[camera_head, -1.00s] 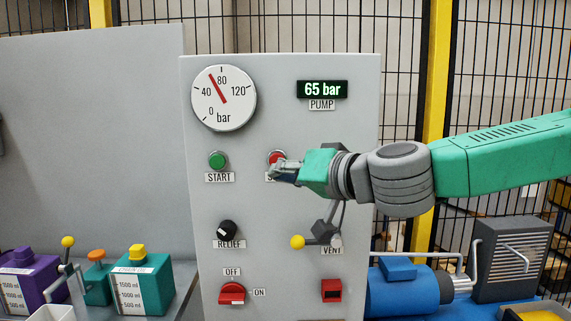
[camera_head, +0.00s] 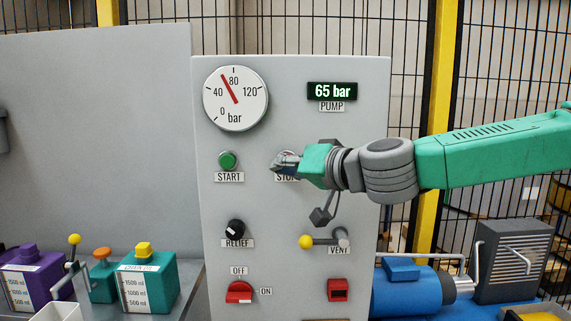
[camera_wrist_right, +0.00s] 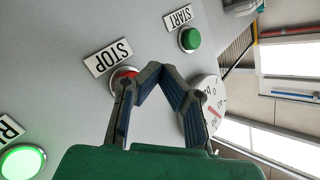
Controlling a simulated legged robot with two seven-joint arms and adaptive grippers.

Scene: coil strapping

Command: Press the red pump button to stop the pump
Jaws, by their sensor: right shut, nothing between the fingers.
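The red STOP button (camera_wrist_right: 122,78) sits on the grey control panel (camera_head: 290,210), above its STOP label. In the head view my right gripper (camera_head: 279,163) covers nearly all of the button. In the right wrist view the shut, empty fingers (camera_wrist_right: 158,70) are in front of the panel, with one finger overlapping part of the button. I cannot tell whether they touch it. The pump display (camera_head: 332,91) reads 65 bar. My left gripper is not in view.
The green START button (camera_head: 227,161) is left of my gripper. The pressure gauge (camera_head: 236,98) is above it. The black RELIEF knob (camera_head: 236,229), the yellow-tipped VENT lever (camera_head: 306,242) and the red OFF/ON switch (camera_head: 239,293) are below.

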